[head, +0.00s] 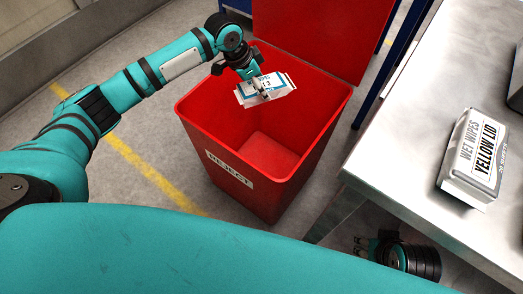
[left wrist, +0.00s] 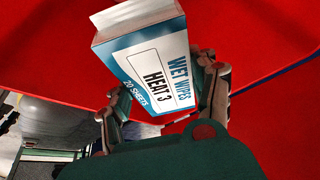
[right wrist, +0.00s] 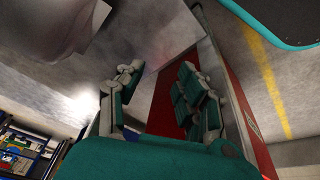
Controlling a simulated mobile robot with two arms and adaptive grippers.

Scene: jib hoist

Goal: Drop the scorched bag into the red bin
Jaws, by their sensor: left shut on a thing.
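The bag (head: 268,88) is a white and blue wet wipes pack. In the left wrist view the bag (left wrist: 150,62) reads "HEAT 3"; no scorch marks can be made out. My left gripper (head: 259,86) is shut on it and holds it above the open mouth of the red bin (head: 215,148), apart from the rim. In the left wrist view my left gripper (left wrist: 165,88) has one finger on each side of the pack. The bin has a "REJECT" label, and its visible floor is bare. My right gripper (right wrist: 157,82) is open and empty, low beside the table.
A metal table (head: 400,150) stands right of the bin, with a yellow-lid wet wipes pack (head: 475,155) on it. A red panel (head: 325,35) rises behind the bin. The floor left of the bin is clear, with a yellow line (head: 140,162).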

